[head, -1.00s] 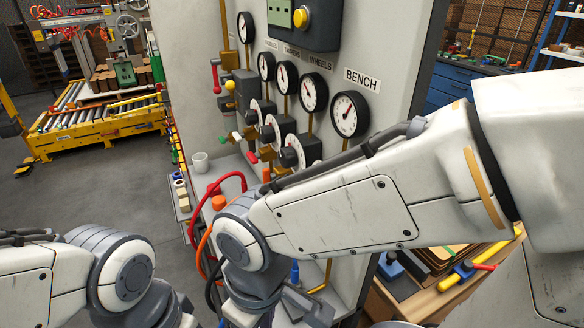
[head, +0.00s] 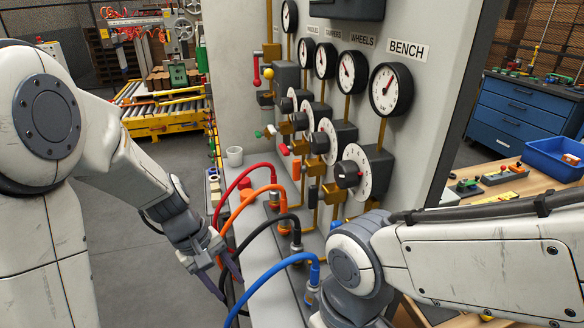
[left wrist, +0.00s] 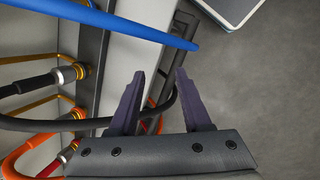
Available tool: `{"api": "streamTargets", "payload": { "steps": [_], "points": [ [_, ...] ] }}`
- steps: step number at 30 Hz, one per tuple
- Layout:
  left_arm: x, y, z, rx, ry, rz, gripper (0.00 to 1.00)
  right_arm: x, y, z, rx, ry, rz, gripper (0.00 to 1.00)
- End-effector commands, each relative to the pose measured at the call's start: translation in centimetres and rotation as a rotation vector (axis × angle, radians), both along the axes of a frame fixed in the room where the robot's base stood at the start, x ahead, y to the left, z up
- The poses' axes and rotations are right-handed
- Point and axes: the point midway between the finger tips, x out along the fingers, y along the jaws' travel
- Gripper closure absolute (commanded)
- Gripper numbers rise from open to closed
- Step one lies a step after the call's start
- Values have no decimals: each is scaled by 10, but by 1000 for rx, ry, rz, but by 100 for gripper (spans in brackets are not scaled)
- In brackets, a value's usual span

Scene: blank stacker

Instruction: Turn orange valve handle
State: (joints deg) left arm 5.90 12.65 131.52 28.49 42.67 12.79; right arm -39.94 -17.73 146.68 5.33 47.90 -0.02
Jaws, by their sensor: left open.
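In the head view, a small orange handle (head: 296,170) sits on the brass pipework under the dials, between a red handle (head: 285,149) and a black one (head: 313,194). My left gripper (head: 230,284) is open and points down at the bench's left edge, well below and left of the orange handle. In the left wrist view, the open fingers (left wrist: 160,74) have the black hose (left wrist: 40,124) running close by them; I cannot tell if they touch. My right arm is at the lower right of the head view, with its gripper out of sight.
Red (head: 232,182), orange (head: 242,202) and blue (head: 262,282) hoses arch over the bench edge near my left gripper. The BENCH gauge (head: 391,90) is on the panel. Floor left of the bench is clear.

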Motion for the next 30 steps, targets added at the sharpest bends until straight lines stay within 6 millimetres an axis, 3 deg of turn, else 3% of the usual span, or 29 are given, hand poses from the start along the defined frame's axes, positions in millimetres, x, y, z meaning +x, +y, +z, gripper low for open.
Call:
{"api": "streamTargets", "payload": {
  "steps": [4, 7, 9, 13, 16, 20, 30],
  "points": [
    [52, -35, 22, -341, 209, 385, 52, 0, 0, 0, 1, -1, 0, 50],
    [100, -52, 53, -620, 339, 591, 52, 0, 0, 1, 1, -1, 0, 50],
    [133, -54, 79, -811, 414, 691, 52, 0, 0, 1, 1, -1, 0, 50],
    [178, -42, 118, -1088, 503, 782, 52, 0, 0, 1, 1, -1, 0, 50],
    [195, -32, 137, -1212, 535, 801, 52, 0, 0, 1, 1, -1, 0, 50],
    [204, -32, 147, -1273, 550, 804, 52, 0, 0, 2, 1, -1, 0, 50],
    [221, -88, 149, -1272, 553, 801, 52, 0, 0, 11, 1, -1, 0, 50]
  ]
}}
